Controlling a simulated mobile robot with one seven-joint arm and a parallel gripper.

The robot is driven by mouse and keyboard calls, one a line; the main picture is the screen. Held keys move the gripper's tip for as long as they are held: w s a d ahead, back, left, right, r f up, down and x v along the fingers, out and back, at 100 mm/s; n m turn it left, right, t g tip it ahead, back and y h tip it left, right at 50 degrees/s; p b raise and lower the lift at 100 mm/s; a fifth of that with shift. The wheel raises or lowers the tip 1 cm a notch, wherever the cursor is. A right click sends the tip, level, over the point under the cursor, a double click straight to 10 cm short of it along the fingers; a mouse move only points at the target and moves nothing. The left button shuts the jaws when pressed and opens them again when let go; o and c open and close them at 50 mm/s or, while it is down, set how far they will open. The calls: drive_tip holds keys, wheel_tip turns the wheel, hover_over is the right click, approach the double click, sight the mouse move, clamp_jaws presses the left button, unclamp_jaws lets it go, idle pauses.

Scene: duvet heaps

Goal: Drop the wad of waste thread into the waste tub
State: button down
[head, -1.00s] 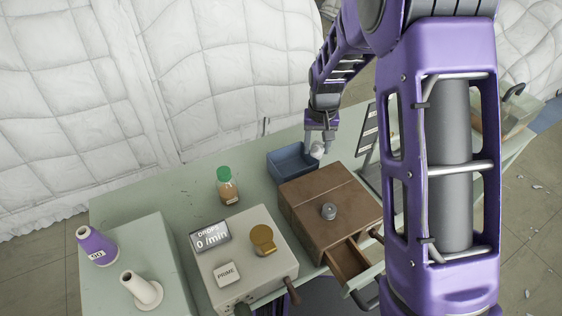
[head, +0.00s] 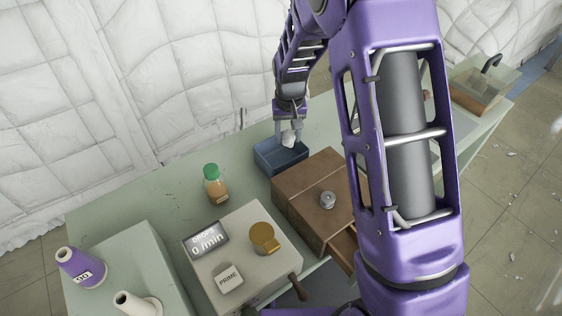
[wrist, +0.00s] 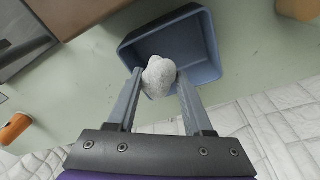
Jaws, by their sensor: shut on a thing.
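My gripper (head: 289,135) is shut on the wad of waste thread (wrist: 158,76), a whitish-grey lump between the two fingers. The wad also shows in the head view (head: 288,139). The waste tub (wrist: 207,48) is a blue open box on the green table, and in the head view (head: 268,166) it stands behind the brown wooden box. In the wrist view the wad overlaps the tub's opening near its lower rim. The head view shows the wad at or above the tub's far side; its exact height cannot be told. The part of the tub's floor I see is bare.
A brown box (head: 305,190) with a grey knob and a pulled-out drawer stands in front of the tub. A green-capped bottle (head: 216,188) stands left of it. A beige machine (head: 240,250) and thread cones are nearer. White quilted fabric (head: 130,80) hangs behind the table.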

drive_tip(key=shift+f+b, duration=0.5)
drive_tip(key=shift+f, duration=0.75)
drive_tip(key=shift+c, duration=1.1)
unclamp_jaws()
drive_tip(key=shift+r, duration=0.1)
wheel_tip(320, 180, up, 17)
drive_tip(key=s+p, duration=0.1)
drive_tip(key=s, duration=0.1)
drive_tip(key=shift+p, duration=0.35)
drive_tip(key=shift+r, duration=0.1)
